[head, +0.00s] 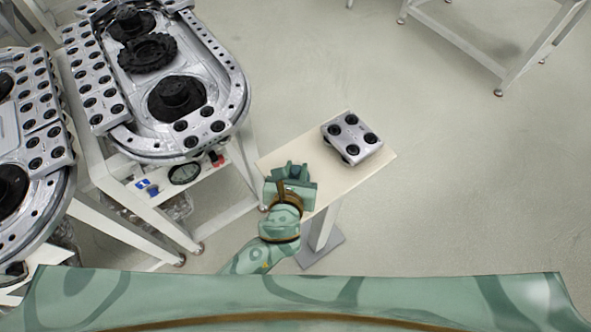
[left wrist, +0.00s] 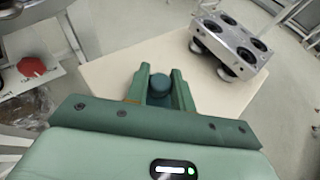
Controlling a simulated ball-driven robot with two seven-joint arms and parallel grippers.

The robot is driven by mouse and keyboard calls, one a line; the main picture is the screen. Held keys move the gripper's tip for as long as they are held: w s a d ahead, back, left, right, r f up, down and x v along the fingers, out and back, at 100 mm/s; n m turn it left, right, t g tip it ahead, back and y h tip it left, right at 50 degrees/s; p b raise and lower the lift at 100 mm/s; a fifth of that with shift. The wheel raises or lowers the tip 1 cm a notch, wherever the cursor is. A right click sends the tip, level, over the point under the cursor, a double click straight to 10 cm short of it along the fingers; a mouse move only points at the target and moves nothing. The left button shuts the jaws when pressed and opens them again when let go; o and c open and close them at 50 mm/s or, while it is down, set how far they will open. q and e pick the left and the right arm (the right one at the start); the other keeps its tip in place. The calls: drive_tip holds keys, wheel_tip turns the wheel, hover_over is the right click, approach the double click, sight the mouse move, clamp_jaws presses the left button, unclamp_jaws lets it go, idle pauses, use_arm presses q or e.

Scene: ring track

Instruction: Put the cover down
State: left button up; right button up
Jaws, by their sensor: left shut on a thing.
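My left gripper (head: 291,172) is over the near left end of a small pale table (head: 303,151). In the left wrist view its fingers (left wrist: 160,82) are shut on a small, round, dark teal piece (left wrist: 160,84), which I take to be the cover. Most of the piece is hidden between the fingers. I cannot tell whether it touches the tabletop (left wrist: 112,72). My right gripper is not in view.
A silver block with black rollers (head: 351,138) sits at the table's far right end, also in the left wrist view (left wrist: 232,42). A ring track (head: 226,80) on a white frame stands left, with a dial (head: 185,172) below.

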use_arm(q)
drive_tip(key=o, duration=1)
